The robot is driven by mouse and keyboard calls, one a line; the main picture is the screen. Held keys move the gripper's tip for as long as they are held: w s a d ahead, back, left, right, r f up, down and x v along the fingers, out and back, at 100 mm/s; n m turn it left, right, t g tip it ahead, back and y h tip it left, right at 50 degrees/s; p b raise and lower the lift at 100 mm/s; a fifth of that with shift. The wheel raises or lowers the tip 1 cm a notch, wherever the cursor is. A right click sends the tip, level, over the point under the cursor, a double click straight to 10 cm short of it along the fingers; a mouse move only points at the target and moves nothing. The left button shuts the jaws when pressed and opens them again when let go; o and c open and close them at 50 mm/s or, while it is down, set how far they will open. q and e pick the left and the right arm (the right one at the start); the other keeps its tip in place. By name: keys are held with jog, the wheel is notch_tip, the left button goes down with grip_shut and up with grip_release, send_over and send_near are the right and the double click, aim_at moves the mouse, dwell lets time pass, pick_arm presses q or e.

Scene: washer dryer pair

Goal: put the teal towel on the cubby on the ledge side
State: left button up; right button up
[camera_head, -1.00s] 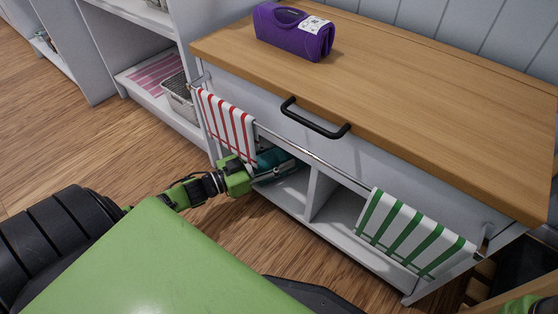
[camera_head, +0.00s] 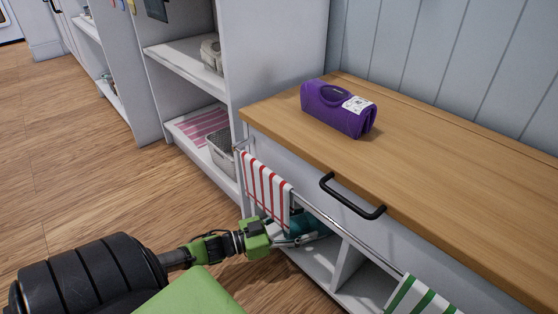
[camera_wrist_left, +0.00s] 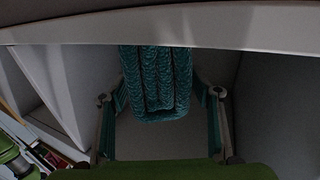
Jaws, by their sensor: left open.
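The teal towel (camera_head: 312,223) is folded and sits inside the left cubby (camera_head: 316,262), under the drawer and partly behind the red-striped towel. In the left wrist view the towel (camera_wrist_left: 157,80) shows as a thick ribbed fold in the upper middle. My left gripper (camera_head: 297,239) reaches into the cubby from the left. Its fingers (camera_wrist_left: 162,120) are spread to either side of the towel's near end, with visible gaps. The far part of the towel is hidden by the front edge above. My right gripper is not in view.
A red-striped towel (camera_head: 266,189) and a green-striped towel (camera_head: 422,298) hang on the rail (camera_head: 345,234) before the cubbies. A shelf with a basket (camera_head: 221,152) stands left. A divider (camera_head: 347,264) bounds the cubby.

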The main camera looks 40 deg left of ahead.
pick_arm(q)
jog(key=p+v, duration=0.4)
jog(key=v, duration=0.5)
